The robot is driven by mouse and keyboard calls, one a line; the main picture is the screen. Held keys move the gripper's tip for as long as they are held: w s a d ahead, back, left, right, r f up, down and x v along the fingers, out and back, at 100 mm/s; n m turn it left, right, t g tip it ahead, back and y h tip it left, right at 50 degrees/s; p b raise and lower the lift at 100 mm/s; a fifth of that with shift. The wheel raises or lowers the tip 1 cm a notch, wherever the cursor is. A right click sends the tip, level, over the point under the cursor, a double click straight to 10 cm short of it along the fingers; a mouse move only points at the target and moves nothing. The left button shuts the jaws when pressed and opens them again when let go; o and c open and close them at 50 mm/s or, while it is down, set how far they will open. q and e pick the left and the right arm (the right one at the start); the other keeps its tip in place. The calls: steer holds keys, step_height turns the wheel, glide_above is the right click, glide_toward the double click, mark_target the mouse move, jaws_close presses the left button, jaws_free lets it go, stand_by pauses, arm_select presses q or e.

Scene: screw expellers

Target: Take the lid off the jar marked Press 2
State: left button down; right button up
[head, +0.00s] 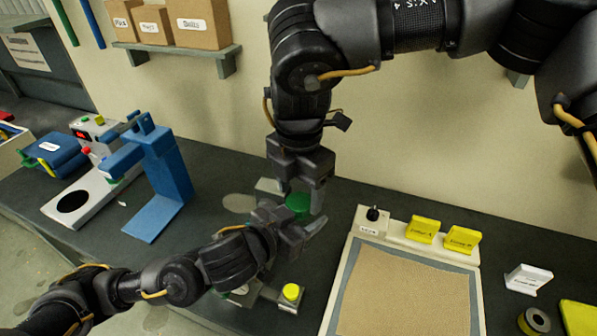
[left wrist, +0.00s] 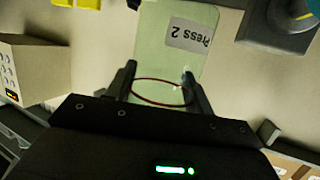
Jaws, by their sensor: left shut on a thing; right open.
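The jar marked Press 2 (left wrist: 160,55) is pale green and see-through, with a white label, in the left wrist view. My left gripper (left wrist: 160,92) is shut on it, one finger on each side; in the head view the left gripper (head: 294,234) hides most of the jar. A green lid (head: 298,204) shows just above it in the head view. My right gripper (head: 303,196) points down from above at the lid, open, with its fingers at the lid's sides. I cannot tell whether they touch it.
A blue press stand (head: 165,185) and a grey device (head: 75,200) stand to the left. A tray with a brown mat (head: 405,295) and yellow tags (head: 422,229) lies to the right. A yellow button (head: 291,291) is in front. A shelf (head: 180,50) with boxes is on the wall.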

steer(key=shift+f, duration=0.9)
steer(key=shift+c, duration=0.2)
steer(key=c, duration=1)
steer(key=n, duration=0.6)
steer(key=shift+n, duration=0.4)
steer(key=o, duration=1.1)
steer(key=shift+r, duration=0.2)
